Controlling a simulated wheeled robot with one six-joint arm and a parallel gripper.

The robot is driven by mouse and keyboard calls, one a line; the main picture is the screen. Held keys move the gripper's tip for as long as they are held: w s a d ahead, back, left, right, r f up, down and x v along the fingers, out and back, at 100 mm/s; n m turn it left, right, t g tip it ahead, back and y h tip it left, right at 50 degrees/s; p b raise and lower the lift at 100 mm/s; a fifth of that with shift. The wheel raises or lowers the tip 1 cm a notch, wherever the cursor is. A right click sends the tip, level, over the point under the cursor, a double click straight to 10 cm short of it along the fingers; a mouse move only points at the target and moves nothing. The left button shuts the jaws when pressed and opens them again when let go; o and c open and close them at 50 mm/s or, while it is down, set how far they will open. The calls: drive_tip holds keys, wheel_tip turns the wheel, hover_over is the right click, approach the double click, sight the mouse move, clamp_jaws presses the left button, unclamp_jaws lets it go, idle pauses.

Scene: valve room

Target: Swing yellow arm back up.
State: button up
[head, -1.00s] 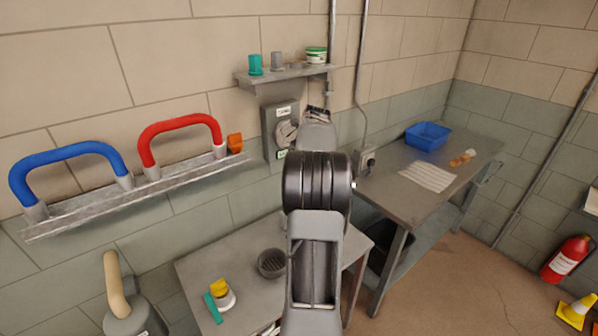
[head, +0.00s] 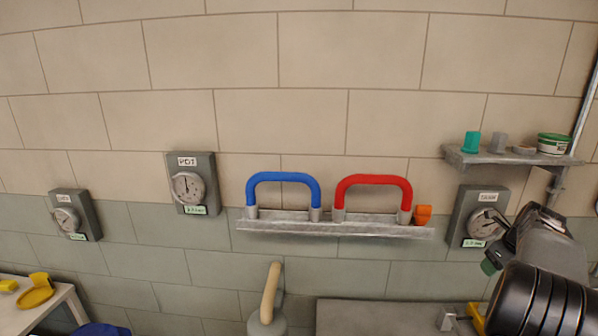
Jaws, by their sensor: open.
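A pale yellow-beige lever (head: 270,292) stands up, slightly tilted, from a grey rounded base (head: 267,326) at the bottom centre of the head view. A brighter yellow piece (head: 477,318) with a metal part beside it shows at the bottom edge, right of centre, partly cut off and partly behind my arm; I cannot tell which of the two is the task's yellow arm. My gripper (head: 503,244) is at the right, in front of the right-hand gauge, well apart from the beige lever. It is open; its fingertips are small and partly hidden.
A wall rail (head: 335,229) carries a blue handle (head: 283,178), a red handle (head: 373,181) and an orange block (head: 422,214). Gauges hang at left (head: 187,184) and right (head: 484,222). A shelf (head: 512,157) with cups is upper right. A grey tabletop (head: 380,315) lies below.

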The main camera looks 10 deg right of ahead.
drive_tip(key=s+a+n, duration=0.4)
drive_tip(key=a+n, duration=0.7)
drive_tip(key=a, duration=0.3)
drive_tip(key=s+a+f+n+b, duration=0.1)
drive_tip(key=s+a+n, duration=0.3)
drive_tip(key=a+n, duration=0.8)
drive_tip(key=s+a+n+t+y, duration=0.1)
drive_tip(key=s+a+n, duration=0.3)
drive_tip(key=a+n, duration=0.8)
drive_tip(key=a, duration=0.4)
drive_tip(key=shift+a+f, duration=0.15)
drive_tip(key=shift+f, duration=0.25)
